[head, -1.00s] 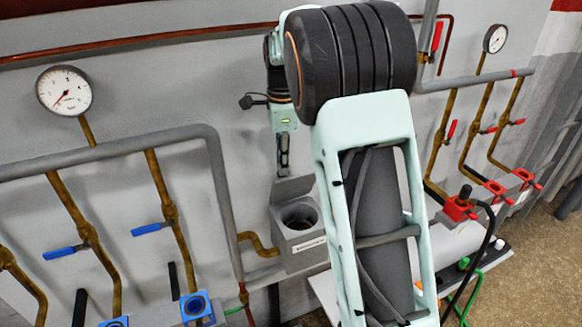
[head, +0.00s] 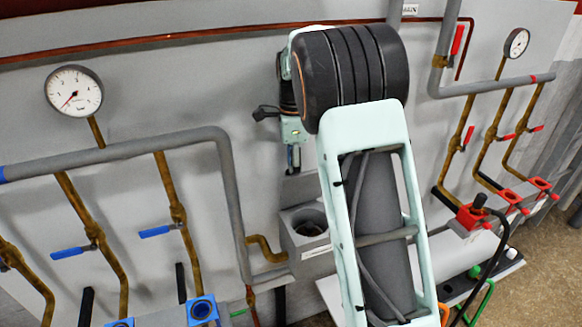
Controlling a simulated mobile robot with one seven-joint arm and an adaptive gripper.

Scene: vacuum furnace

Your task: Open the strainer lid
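The strainer is a grey box (head: 304,252) with a pale label on its front, in the middle of the head view. Its round dark opening (head: 308,222) is uncovered. A grey plate that looks like the strainer lid (head: 299,188) stands raised at the back of the box. My gripper (head: 293,160) is just above the raised plate, small in the picture, with its fingers pointing down. Whether the fingers touch the plate or are apart cannot be made out. My own arm hides the right side of the box.
A grey pipe (head: 232,200) runs down close to the left of the strainer, with a brass elbow (head: 265,246) beside it. Blue-handled valves (head: 155,232) and a gauge (head: 74,91) are on the left. Red valves (head: 472,214) and another gauge (head: 517,43) are on the right.

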